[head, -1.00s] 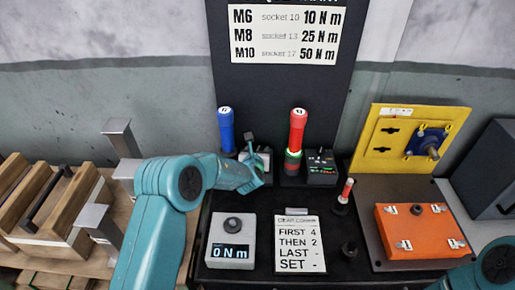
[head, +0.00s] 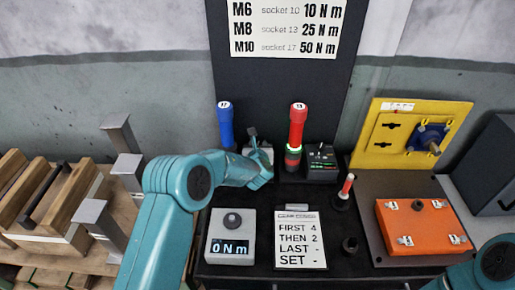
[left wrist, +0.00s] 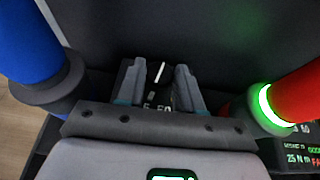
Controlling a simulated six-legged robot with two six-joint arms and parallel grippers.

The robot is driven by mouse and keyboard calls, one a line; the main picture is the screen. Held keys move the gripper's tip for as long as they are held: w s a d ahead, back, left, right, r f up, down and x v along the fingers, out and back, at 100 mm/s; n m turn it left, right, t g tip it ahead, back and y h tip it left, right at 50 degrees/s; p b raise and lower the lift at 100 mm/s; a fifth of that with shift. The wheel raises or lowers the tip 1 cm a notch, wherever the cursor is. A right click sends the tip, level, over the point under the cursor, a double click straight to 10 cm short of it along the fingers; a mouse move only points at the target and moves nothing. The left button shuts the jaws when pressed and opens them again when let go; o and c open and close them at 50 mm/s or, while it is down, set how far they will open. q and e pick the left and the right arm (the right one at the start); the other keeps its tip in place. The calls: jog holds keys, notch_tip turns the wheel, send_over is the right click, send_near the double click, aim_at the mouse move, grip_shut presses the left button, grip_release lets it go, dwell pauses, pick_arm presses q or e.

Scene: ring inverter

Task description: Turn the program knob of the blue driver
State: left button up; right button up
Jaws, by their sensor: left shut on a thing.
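The blue driver (head: 226,124) stands upright at the back of the black bench, left of the red driver (head: 298,122). My left gripper (head: 259,160) is at the small control box between the two drivers and hides most of it. In the left wrist view, the fingers (left wrist: 160,88) are on both sides of a dark knob (left wrist: 158,74) with a white pointer line, shut on it. The line is nearly upright, leaning slightly right. The blue driver (left wrist: 28,40) is at the left there. My right gripper is out of view; only part of that arm shows at the lower right.
The red driver has a lit green ring and a box (head: 321,163) beside it. In front are a grey unit (head: 230,226) reading 0 N m and a card (head: 301,240). A small red-topped tool (head: 346,188), an orange case (head: 418,226) and a yellow plate (head: 385,150) stand right.

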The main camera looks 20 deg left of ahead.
pick_arm(q)
jog(key=n+y+b, duration=0.1)
jog(key=n+g+y+b, duration=0.1)
jog(key=n+y, duration=0.1)
jog(key=shift+w+d+f, duration=0.15)
jog(key=shift+d, duration=0.2)
jog(key=shift+w+d+n+g+y+b, duration=0.1)
jog(key=shift+w+n+g+y+b, duration=0.05)
jog(key=shift+n+g+y+b, duration=1.3)
jog(key=shift+r+n+y, duration=0.25)
jog(key=shift+n+y, duration=0.1)
jog(key=shift+n, duration=0.1)
jog(key=o, duration=1)
jog(key=shift+c, duration=0.2)
